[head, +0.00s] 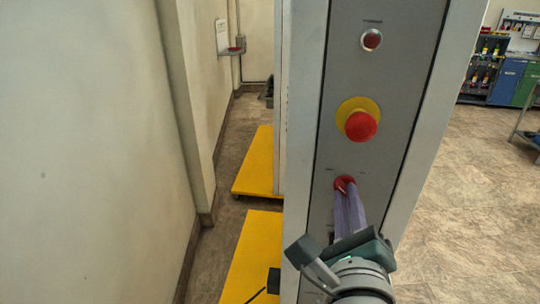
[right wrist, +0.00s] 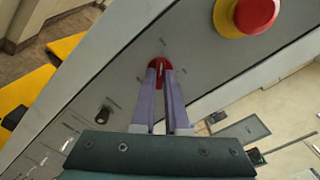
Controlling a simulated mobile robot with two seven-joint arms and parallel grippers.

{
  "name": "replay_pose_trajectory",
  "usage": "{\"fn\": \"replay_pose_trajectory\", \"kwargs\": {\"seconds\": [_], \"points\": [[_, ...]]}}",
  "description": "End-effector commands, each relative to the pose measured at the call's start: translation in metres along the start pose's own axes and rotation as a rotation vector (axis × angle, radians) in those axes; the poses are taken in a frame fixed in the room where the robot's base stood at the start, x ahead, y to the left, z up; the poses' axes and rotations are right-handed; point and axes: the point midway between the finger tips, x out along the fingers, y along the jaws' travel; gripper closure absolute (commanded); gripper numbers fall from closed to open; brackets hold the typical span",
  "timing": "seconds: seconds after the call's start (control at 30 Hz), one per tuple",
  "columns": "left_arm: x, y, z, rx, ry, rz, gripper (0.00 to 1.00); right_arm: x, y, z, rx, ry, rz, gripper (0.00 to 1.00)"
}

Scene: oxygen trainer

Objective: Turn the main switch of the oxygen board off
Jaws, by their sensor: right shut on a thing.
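The oxygen board's grey panel (head: 378,90) stands upright in front of me. The main switch (head: 341,182) is a small red rotary knob low on the panel, also seen in the right wrist view (right wrist: 160,64). Small marks sit around it, too small to read. My right gripper (head: 347,188) reaches up from below, with its purple fingers on both sides of the knob's handle. It is shut on the switch; the fingertips hide part of it. The right wrist view shows the fingers (right wrist: 161,72) against the red knob. My left gripper is not in view.
A red emergency button on a yellow collar (head: 361,125) sits just above the switch, with a red lamp (head: 371,40) higher up. A black knob (right wrist: 106,115) is lower on the panel. Yellow bases (head: 256,165) and a wall (head: 80,150) stand left; floor is open right.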

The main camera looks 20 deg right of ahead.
Motion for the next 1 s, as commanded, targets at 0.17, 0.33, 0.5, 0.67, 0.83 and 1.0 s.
{"fn": "replay_pose_trajectory", "kwargs": {"seconds": [0.17, 0.33, 0.5, 0.67, 0.83, 1.0], "points": [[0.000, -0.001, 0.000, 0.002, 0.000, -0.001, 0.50, 0.000, 0.000, 0.000, -0.005, 0.000, 0.000, 1.00], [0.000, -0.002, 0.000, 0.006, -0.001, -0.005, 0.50, 0.000, 0.000, 0.000, -0.005, 0.000, 0.000, 1.00], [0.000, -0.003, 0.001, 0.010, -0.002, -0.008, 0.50, 0.000, 0.000, 0.000, -0.004, 0.000, 0.000, 0.74], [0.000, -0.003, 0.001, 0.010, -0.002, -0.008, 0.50, 0.000, 0.000, 0.000, -0.003, 0.000, 0.000, 0.58], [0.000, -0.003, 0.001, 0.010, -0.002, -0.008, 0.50, 0.000, 0.000, 0.000, -0.003, 0.000, 0.000, 0.58], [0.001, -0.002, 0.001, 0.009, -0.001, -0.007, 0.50, -0.010, 0.001, -0.001, -0.001, 0.000, 0.001, 0.58]]}}
